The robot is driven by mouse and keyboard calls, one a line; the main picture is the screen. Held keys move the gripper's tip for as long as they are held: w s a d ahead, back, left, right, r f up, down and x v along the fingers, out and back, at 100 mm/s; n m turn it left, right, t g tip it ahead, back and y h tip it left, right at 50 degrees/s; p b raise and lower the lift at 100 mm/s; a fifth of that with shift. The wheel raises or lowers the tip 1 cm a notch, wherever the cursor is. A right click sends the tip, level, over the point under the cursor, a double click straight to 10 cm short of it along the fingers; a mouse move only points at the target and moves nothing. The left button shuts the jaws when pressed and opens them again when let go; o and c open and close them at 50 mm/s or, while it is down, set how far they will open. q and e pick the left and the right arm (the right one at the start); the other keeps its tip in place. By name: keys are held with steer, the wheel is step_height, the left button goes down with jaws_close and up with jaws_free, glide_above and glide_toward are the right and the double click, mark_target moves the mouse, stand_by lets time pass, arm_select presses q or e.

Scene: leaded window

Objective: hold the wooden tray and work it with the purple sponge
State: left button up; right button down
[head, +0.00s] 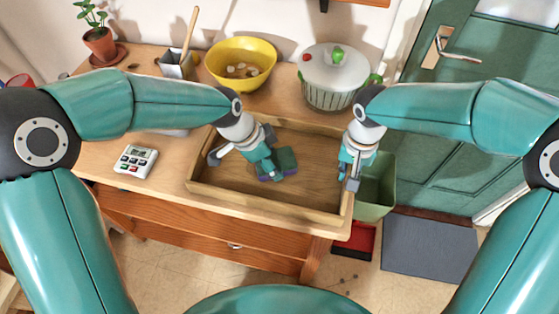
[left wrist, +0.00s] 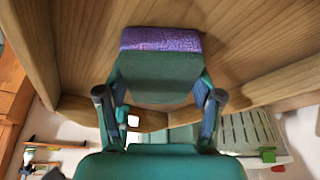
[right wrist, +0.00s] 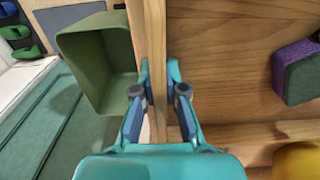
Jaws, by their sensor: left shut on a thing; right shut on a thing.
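The wooden tray (head: 320,185) lies on the wooden table. My right gripper (head: 350,168) is shut on the tray's right wall, and in the right wrist view the fingers (right wrist: 160,90) sit on either side of that wall (right wrist: 154,40). The purple sponge (head: 287,161) has a dark green side and is inside the tray near its middle. My left gripper (head: 272,168) is shut on the sponge. In the left wrist view the sponge (left wrist: 160,40) is between the fingers, purple edge toward the tray floor. I cannot tell how firmly it touches the floor.
Behind the tray stand a yellow bowl (head: 240,64), a white lidded colander (head: 330,90) and a grey holder (head: 178,66). A small keypad device (head: 136,160) lies left of the tray. A green bin (head: 375,190) stands beyond the table's right edge.

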mark_target(240, 161)
arm_select(q)
steer(key=shift+w+a+f, duration=0.1)
steer(key=shift+w+a, duration=0.2)
steer(key=shift+a, duration=1.05)
steer(key=shift+w+a+r, duration=0.1)
steer(key=shift+w+a, duration=0.2)
steer(key=shift+a, duration=1.05)
steer(key=shift+w+a+f, duration=0.1)
steer(key=shift+w+a, duration=0.2)
steer(key=shift+a, duration=1.05)
arm_select(e)
steer(key=shift+f, duration=0.1)
arm_select(q)
steer(key=shift+s+d, duration=0.2)
steer(key=shift+d, duration=0.75)
steer(key=shift+s+d, duration=0.15)
steer(key=shift+d, duration=0.75)
steer(key=shift+s+d+f, duration=0.1)
steer(key=shift+s+d, duration=0.15)
steer(key=shift+d, duration=0.7)
steer(key=shift+s+d+f, duration=0.1)
steer(key=shift+s+d, duration=0.15)
steer(key=shift+d, duration=0.65)
steer(key=shift+s+d+r, duration=0.1)
steer(key=shift+s+d, duration=0.1)
steer(key=shift+d, duration=0.6)
steer(key=shift+s+d, duration=0.2)
steer(key=shift+d, duration=0.55)
arm_select(e)
steer(key=shift+a, duration=0.1)
